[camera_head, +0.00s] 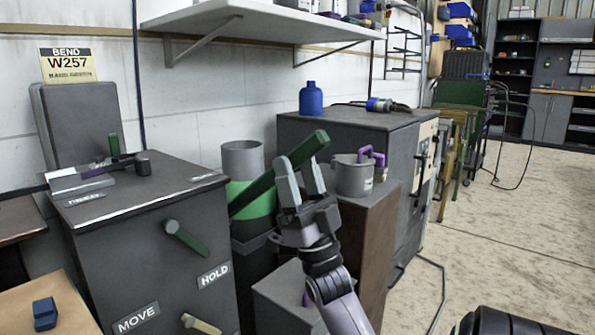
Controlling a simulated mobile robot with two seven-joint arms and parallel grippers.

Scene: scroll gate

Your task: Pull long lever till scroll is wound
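The long green lever (306,150) slants up to the right from beside a cylinder with a grey top (243,160) and a bright green band (257,203). My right gripper (299,170) is at the upper part of this lever, its two fingers pointing up with a gap between them. The left finger overlaps the lever, and the right fingertip is close under its lower edge. I cannot tell whether the fingers clamp it. The lever's lower end is partly hidden. The scroll cannot be made out for sure. My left gripper is not in view.
A dark cabinet (145,233) with MOVE and HOLD labels and a short green handle (187,238) stands at left. A grey pot (352,175) sits on a brown stand (370,235) right of the gripper. A shelf (260,20) hangs above. Floor at right is mostly clear.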

